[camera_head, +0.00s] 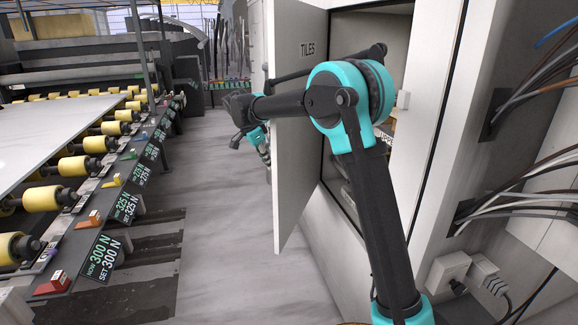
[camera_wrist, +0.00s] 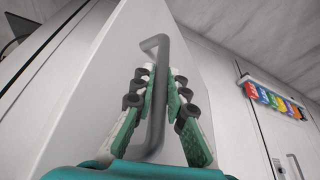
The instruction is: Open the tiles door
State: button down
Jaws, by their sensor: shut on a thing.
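The tiles door (camera_head: 292,190) is a white panel marked "TILES", standing open at an angle from its cabinet. Part of the cabinet's inside (camera_head: 355,45) shows behind my arm. In the wrist view the door (camera_wrist: 125,60) fills the middle, with a grey bar handle (camera_wrist: 155,125) on it. My gripper (camera_wrist: 160,80) has its green-backed fingers closed around the handle, one on each side. In the head view my gripper (camera_head: 262,142) is at the door's left edge, and the handle is mostly hidden.
A roller conveyor (camera_head: 75,165) with yellow rollers and a pale slab (camera_head: 55,130) runs along the left. The floor (camera_head: 220,230) between conveyor and door is clear. Cables (camera_head: 525,205) and plugs stick out at the right.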

jog(key=w+a, duration=0.4)
jog(key=a, duration=0.4)
jog(key=shift+w+a, duration=0.25)
jog(key=shift+a, duration=0.05)
jog(key=c, duration=1.5)
grip_release()
jog(key=shift+c, duration=0.2)
jog(key=v, duration=1.2)
